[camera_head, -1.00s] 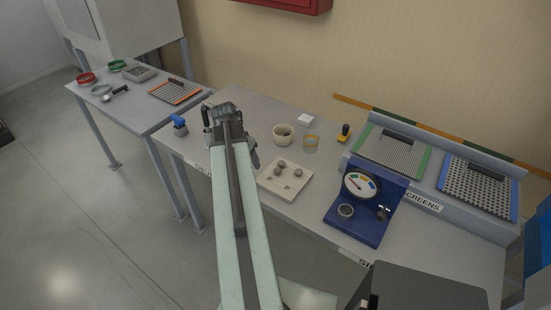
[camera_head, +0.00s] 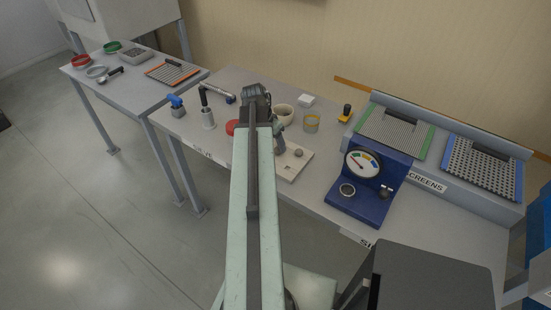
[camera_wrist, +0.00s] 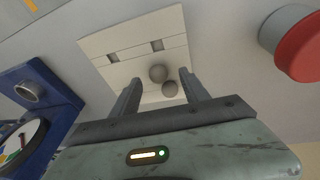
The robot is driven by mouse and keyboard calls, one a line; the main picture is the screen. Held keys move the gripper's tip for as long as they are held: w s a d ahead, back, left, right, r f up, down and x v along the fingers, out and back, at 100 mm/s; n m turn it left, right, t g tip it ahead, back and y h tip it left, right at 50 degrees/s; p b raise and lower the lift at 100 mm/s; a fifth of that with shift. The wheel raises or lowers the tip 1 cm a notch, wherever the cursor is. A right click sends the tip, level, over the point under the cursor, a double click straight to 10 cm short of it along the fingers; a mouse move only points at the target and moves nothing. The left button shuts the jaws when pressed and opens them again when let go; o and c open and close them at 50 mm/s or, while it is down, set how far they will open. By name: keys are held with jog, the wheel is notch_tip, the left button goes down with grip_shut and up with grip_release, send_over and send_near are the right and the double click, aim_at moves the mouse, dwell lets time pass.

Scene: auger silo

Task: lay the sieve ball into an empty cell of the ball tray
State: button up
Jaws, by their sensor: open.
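The pale ball tray (camera_head: 291,171) lies on the near table, partly hidden behind my arm in the head view. In the wrist view the tray (camera_wrist: 98,44) shows two empty square cells on its far side. Two grey balls, one (camera_wrist: 158,73) and another (camera_wrist: 169,89), show side by side between my fingers; I cannot tell which is the sieve ball or whether both sit in cells. One grey ball (camera_head: 299,153) shows on the tray in the head view. My gripper (camera_wrist: 160,76) is open over the tray, its fingers either side of the balls, with a gap to them.
A red-topped round container (camera_wrist: 300,45) stands right of the tray in the wrist view. The blue gauge stand (camera_head: 355,207) is right of the tray in the head view. Screens line the right.

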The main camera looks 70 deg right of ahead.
aim_at(276, 148)
jog(key=shift+b+x, duration=0.4)
jog(key=shift+x, duration=0.7)
jog(key=shift+r, duration=0.15)
grip_shut()
notch_tip(276, 148, up, 10)
jog(key=p, duration=1)
jog(key=shift+r+p, duration=0.15)
jog(key=shift+p, duration=0.2)
